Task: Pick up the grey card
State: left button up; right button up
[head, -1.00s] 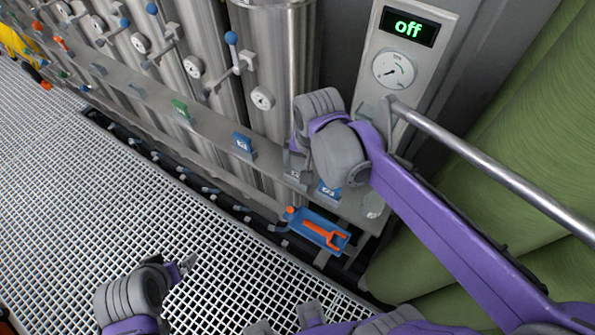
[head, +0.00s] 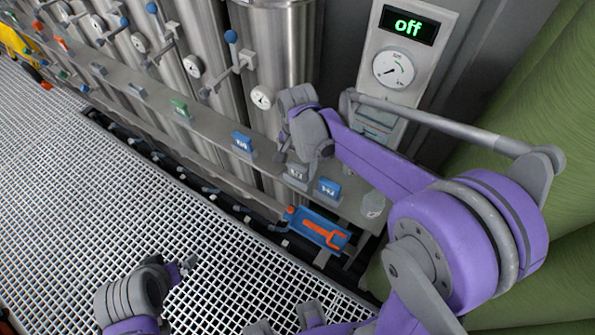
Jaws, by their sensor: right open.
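A grey card (head: 297,174) with a marking stands on the long metal ledge, left of a blue card (head: 328,189). My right gripper (head: 300,158) is open, pointing down just above and at the grey card. Its fingers overlap the card's upper part, so I cannot tell whether they touch it. Other greyish cards (head: 137,90) stand farther left on the ledge. My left gripper (head: 187,266) is low over the grating, away from the cards, and its jaws are too small to read.
The ledge (head: 215,132) also bears a green card (head: 180,108) and another blue card (head: 242,141). A blue tray (head: 341,238) with an orange tool hangs below. Steel vessels with gauges stand behind. The grating is clear.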

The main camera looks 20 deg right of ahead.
notch_tip(320, 180, down, 3)
jog(key=shift+w+f, duration=0.1)
jog(key=shift+w, duration=0.05)
jog(key=c, duration=1.2)
notch_tip(320, 180, up, 10)
jog(key=shift+r, duration=0.1)
